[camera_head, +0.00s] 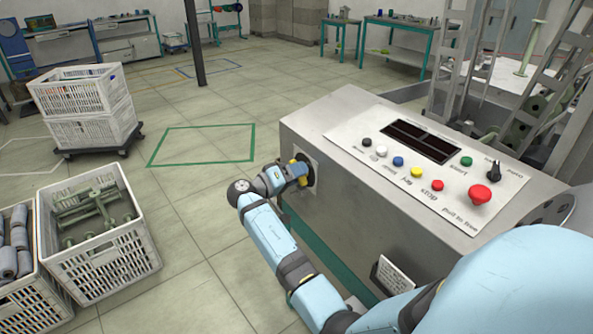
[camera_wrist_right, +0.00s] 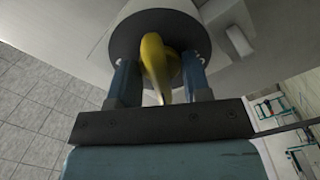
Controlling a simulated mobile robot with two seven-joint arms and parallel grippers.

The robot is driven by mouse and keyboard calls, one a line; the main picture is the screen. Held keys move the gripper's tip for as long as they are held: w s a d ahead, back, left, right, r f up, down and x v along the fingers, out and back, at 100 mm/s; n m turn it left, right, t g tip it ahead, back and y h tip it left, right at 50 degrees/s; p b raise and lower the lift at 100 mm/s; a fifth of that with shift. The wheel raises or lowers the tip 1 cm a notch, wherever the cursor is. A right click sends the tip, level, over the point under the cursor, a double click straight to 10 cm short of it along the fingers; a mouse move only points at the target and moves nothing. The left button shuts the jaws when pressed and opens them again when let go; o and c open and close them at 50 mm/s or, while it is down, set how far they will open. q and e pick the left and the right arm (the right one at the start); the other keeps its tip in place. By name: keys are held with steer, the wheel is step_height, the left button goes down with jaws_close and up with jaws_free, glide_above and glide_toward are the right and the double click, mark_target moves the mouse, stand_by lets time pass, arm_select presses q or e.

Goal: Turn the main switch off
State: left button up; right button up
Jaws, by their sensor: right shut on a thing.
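The main switch is a yellow handle (camera_wrist_right: 156,65) on a dark round plate (camera_wrist_right: 190,28), mounted on the side of the grey machine cabinet (camera_head: 345,215). In the head view the yellow handle (camera_head: 301,163) shows only in part beside my gripper. My right gripper (camera_head: 298,170) is at the switch, its two blue fingers on either side of the handle. In the right wrist view the right gripper (camera_wrist_right: 160,85) is shut on the handle, which stands between the fingers. My left gripper is not in view.
The cabinet top carries a control panel (camera_head: 400,190) with several coloured buttons and a red emergency stop (camera_head: 480,194). White crates (camera_head: 110,255) with bobbins stand on the floor at left. Stacked crates (camera_head: 85,100) sit on a dolly behind them. The floor left of the cabinet is free.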

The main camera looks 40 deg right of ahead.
steer(key=shift+r+n+p, duration=0.15)
steer(key=shift+n+p, duration=0.25)
steer(key=shift+p, duration=0.25)
steer(key=shift+n+p, duration=1.2)
steer(key=shift+p, duration=0.45)
steer(key=shift+n+p, duration=0.3)
steer(key=o, duration=1.4)
steer(key=shift+o, duration=0.5)
steer(key=shift+a+f, duration=0.1)
steer(key=shift+f, duration=0.1)
